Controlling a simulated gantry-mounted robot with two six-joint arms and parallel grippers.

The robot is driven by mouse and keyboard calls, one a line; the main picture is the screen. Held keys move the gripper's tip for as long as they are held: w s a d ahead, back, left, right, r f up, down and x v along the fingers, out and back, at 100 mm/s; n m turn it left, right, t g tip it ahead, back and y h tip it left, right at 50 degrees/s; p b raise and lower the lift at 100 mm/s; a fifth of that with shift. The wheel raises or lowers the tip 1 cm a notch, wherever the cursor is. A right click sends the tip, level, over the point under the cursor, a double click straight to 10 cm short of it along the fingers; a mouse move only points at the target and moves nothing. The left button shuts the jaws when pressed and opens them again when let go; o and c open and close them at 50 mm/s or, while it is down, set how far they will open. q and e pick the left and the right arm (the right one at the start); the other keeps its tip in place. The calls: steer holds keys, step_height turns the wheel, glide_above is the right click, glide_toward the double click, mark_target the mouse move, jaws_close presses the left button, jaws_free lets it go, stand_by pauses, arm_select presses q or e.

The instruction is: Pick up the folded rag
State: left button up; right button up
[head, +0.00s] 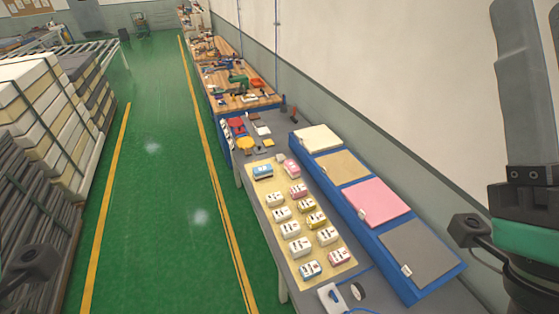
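I cannot pick out a folded rag with certainty. On the grey table (377,283), a blue tray (455,270) holds flat cloth-like pads: white (318,139), tan (342,166), pink (376,202) and grey (420,250). Small flat items lie at the table's far end, among them a white one (262,130) and a yellow one (246,144); they are too small to identify.
A tan board (288,263) carries several small boxy coloured pieces beside the blue tray. A wooden bench (240,102) with tools stands beyond. Stacked mattresses (40,110) stand at the left. The green floor (165,200) between is clear. A wall runs along the right.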

steer(key=o, duration=0.8)
